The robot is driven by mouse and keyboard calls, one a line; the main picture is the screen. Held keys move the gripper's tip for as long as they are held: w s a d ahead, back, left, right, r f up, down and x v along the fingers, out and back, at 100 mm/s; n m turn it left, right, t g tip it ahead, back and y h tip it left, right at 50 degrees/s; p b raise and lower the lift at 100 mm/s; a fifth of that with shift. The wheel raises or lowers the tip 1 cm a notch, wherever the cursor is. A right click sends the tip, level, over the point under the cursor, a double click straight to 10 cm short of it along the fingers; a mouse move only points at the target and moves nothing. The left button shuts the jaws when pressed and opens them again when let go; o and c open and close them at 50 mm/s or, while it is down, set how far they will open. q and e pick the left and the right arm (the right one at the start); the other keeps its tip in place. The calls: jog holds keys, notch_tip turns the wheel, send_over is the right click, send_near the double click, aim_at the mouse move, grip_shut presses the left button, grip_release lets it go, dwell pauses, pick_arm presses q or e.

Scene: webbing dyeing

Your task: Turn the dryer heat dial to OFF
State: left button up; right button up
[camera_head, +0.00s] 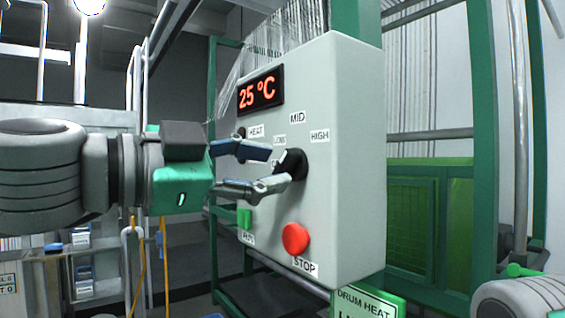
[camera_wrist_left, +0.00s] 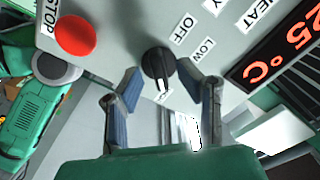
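The black heat dial (camera_head: 291,163) is on the front of a pale grey control box (camera_head: 340,200), among LOW, MID and HIGH labels. In the left wrist view the dial (camera_wrist_left: 157,65) has a ridge with a white tip pointing down the picture, away from the OFF label (camera_wrist_left: 184,28). Which setting it marks is unclear. My left gripper (camera_head: 274,168) is open, its fingertips close to the dial. In the left wrist view its fingers (camera_wrist_left: 172,82) are spread on either side of the dial's lower part; contact cannot be told. My right gripper is not visible.
A red STOP button (camera_head: 296,238) and a green button (camera_head: 244,218) are below the dial. The lit display (camera_head: 261,92) reads 25 °C. Green frame posts (camera_head: 484,150) stand behind the box at right. A DRUM HEAT sign (camera_head: 368,302) is below it.

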pick_arm(q)
jog(key=shift+w+a, duration=0.35)
jog(key=shift+a, duration=0.3)
jog(key=d, duration=0.3)
jog(key=shift+s+d, duration=0.15)
jog(key=shift+d, duration=0.15)
jog(key=c, duration=0.6)
jog(key=shift+s, duration=0.2)
grip_shut()
jog(key=shift+w+a+f, duration=0.15)
jog(key=shift+w+a, duration=0.1)
jog(key=shift+w, duration=0.05)
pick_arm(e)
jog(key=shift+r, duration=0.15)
pick_arm(q)
jog(key=shift+s+d, duration=0.1)
